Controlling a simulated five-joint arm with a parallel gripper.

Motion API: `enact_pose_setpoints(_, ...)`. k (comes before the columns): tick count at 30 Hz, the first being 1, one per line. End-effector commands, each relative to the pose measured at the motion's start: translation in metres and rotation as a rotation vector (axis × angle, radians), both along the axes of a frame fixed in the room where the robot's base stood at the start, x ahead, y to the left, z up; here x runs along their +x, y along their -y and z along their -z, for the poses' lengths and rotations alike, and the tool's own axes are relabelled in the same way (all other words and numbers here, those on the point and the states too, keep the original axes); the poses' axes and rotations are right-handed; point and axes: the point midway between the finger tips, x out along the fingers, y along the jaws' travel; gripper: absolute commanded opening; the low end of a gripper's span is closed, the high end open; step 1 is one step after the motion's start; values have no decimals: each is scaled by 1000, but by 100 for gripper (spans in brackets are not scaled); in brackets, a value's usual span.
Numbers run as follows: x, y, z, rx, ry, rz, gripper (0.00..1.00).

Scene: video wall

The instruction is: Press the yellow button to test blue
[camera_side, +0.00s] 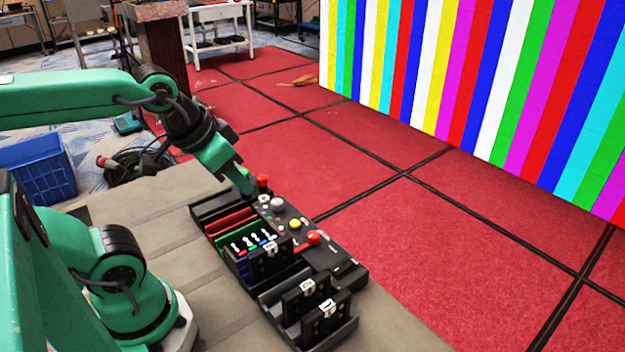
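The yellow button (295,224) is a small round button on the black control panel (325,262), between a grey knob and a red knob. My gripper (248,190) points down at the far end of the panel, close to a red button (263,181). It is up and to the left of the yellow button and apart from it. The fingers are small and dark here, and I cannot tell whether they are open. The video wall (480,80) shows vertical stripes of many colours, blue among them.
A grey knob (278,204) and a red knob (313,238) flank the yellow button. Black trays with coloured slots and upright black blocks (325,318) line the panel's near side. A blue crate (40,170) stands at left. The red floor beyond is mostly clear.

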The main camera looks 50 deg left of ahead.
Motion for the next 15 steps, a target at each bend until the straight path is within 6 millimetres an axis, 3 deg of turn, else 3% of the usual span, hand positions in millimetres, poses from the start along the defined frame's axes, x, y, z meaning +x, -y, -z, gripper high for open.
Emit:
enact_pose_setpoints(1,0,0,0,0,0,0,15)
enact_pose_setpoints(3,0,0,0,0,0,0,1)
enact_pose_setpoints(4,0,0,0,0,0,0,0)
enact_pose_setpoints(15,0,0,0,0,0,0,0)
